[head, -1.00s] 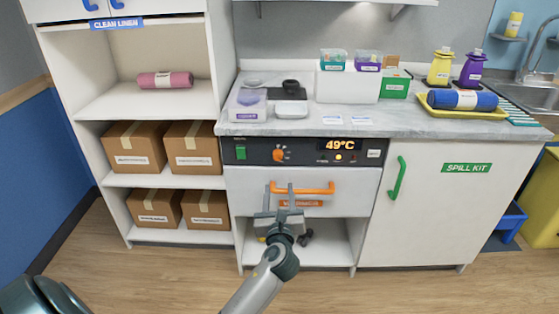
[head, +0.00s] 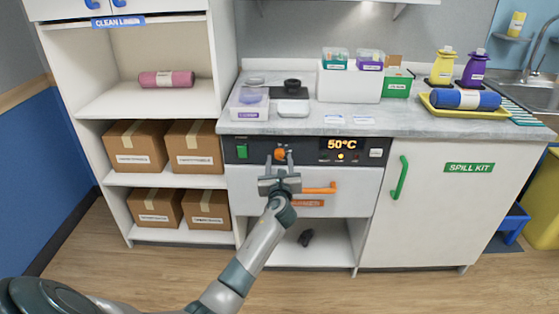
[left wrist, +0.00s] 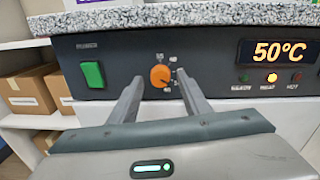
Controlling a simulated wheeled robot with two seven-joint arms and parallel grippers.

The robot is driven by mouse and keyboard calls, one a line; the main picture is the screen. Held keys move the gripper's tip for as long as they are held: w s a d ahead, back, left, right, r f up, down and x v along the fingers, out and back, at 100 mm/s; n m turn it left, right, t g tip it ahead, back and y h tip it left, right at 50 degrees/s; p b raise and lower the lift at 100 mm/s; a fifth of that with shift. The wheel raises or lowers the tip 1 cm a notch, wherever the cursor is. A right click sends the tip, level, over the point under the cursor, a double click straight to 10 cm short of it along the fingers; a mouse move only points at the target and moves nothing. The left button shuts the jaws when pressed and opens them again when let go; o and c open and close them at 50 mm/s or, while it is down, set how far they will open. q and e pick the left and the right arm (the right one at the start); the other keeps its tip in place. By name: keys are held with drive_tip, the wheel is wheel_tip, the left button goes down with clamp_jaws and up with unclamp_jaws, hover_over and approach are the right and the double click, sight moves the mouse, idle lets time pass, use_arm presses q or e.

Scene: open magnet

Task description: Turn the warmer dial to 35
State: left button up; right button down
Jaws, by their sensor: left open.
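The warmer's black control panel (head: 312,151) runs under the counter. Its orange dial (head: 280,154) is left of the middle, and the dial also shows in the left wrist view (left wrist: 160,76). The display (head: 342,145) reads 50°C, and it reads the same in the left wrist view (left wrist: 273,51). My left gripper (head: 280,160) is open in front of the dial. In the left wrist view its two fingers (left wrist: 157,88) stand to either side of the dial with gaps; I cannot tell any contact. My right gripper is not in view.
A green switch (left wrist: 92,75) is left of the dial. The orange drawer handle (head: 320,190) is below the panel, partly behind my gripper. A grey counter (head: 300,125) overhangs the panel.

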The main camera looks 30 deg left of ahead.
use_arm(q)
drive_tip(key=shift+x, duration=0.95)
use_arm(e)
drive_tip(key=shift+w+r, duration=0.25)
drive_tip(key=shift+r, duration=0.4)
use_arm(q)
drive_tip(key=shift+c, duration=0.5)
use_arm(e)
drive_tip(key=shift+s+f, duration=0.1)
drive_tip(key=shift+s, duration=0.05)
use_arm(q)
drive_tip(key=c, duration=0.9)
drive_tip(key=shift+c, duration=0.2)
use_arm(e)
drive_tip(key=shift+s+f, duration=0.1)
